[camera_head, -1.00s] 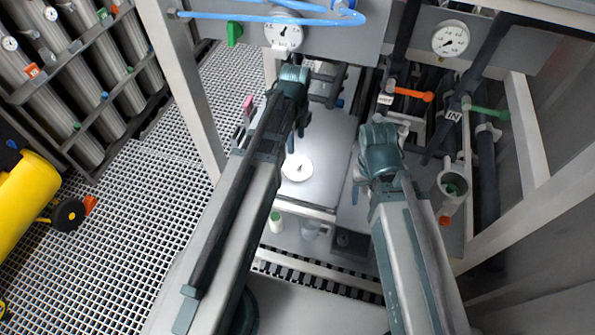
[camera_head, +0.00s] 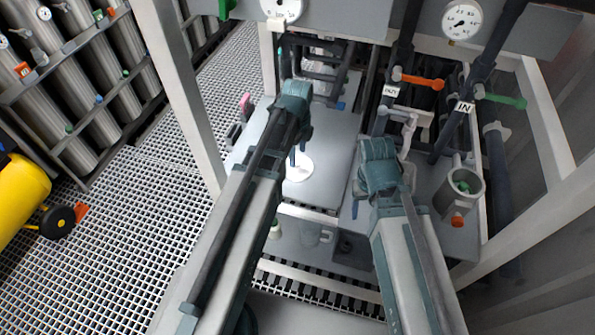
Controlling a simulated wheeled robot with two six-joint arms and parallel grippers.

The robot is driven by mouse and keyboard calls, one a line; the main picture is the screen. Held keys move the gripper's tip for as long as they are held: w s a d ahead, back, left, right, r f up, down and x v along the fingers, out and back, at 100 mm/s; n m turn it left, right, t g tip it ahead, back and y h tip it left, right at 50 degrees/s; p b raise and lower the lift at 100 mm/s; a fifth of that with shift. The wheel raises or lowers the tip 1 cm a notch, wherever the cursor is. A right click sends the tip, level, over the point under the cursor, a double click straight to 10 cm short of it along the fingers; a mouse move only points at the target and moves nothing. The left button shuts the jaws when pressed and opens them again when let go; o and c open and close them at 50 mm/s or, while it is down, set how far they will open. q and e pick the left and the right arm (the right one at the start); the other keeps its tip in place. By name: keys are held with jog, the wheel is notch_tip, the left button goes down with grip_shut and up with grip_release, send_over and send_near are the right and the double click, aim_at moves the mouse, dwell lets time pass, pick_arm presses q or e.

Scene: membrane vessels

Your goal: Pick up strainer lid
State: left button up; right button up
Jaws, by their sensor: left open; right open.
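A white round disc (camera_head: 304,169), which looks like the strainer lid, lies flat on the grey plate (camera_head: 325,150) in the middle. My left arm's wrist covers part of it. My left gripper (camera_head: 293,157) is open and points down at the disc's left edge; its fingers are mostly hidden behind the wrist, and I cannot tell if they touch it. My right gripper (camera_head: 357,206) is open, to the right of the plate, also mostly hidden by its wrist. The open strainer cup (camera_head: 478,185), with green inside and an orange knob below, stands at the right.
Pipes with an orange handle (camera_head: 422,80) and a green handle (camera_head: 506,100) stand behind the right side. Pale frame posts (camera_head: 178,95) bound the bench. A yellow tank (camera_head: 22,195) is at far left.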

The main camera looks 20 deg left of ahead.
aim_at(298, 161)
pick_arm(q)
notch_tip(298, 161, down, 3)
jog(key=shift+f+b, duration=0.1)
jog(key=shift+b, duration=0.95)
pick_arm(e)
notch_tip(298, 161, down, 3)
jog(key=shift+f, duration=0.1)
pick_arm(q)
jog(key=shift+c, duration=0.2)
grip_shut()
